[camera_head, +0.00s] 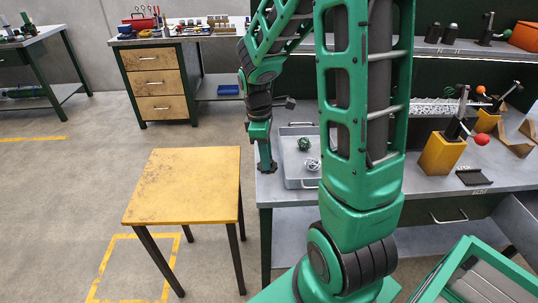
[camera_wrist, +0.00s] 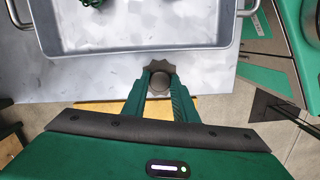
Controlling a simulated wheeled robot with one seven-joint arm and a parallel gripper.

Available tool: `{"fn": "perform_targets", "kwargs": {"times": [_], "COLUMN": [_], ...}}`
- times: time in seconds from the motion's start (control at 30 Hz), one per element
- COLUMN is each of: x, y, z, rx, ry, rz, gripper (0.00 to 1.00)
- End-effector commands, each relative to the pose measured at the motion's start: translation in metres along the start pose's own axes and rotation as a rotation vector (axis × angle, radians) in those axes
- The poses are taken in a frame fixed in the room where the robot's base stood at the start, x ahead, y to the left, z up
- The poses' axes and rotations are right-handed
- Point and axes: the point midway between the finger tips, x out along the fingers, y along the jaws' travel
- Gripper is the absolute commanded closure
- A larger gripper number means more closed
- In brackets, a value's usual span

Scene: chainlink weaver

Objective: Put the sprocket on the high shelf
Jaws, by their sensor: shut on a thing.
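My gripper (camera_wrist: 160,84) is shut on the sprocket (camera_wrist: 157,66), a small dark brown toothed wheel between the fingertips in the wrist view. In the head view my gripper (camera_head: 266,165) points down at the left end of the grey workbench, left of the grey tray. The sprocket cannot be made out there. A long grey shelf (camera_head: 428,48) runs above the bench at the upper right, with several small items on it. My arm hides part of it. Whether the sprocket touches the bench, I cannot tell.
The grey tray (camera_head: 301,184) holds a green tangled item (camera_head: 304,144) and a pale wiry one (camera_head: 312,164). A yellow-topped stool (camera_head: 185,185) stands left of the bench.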

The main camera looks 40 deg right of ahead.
Motion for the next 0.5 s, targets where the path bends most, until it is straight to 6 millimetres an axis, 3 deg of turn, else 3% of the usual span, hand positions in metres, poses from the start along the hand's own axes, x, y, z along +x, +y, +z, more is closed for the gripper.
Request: {"fn": "perform_targets", "kwargs": {"times": [0.17,0.2,0.27,0.5], "x": [0.0014,0.0019,0.0017,0.0011], "y": [0.0001,0.0001,0.0001,0.0002], "z": [-0.0003,-0.0003,-0.0003,0.0002], "rx": [0.000,0.000,0.000,0.001], "ry": [0.000,0.000,0.000,0.000], "rz": [0.000,0.000,0.000,0.000], "gripper": [1.00,0.70,0.56,0.56]}}
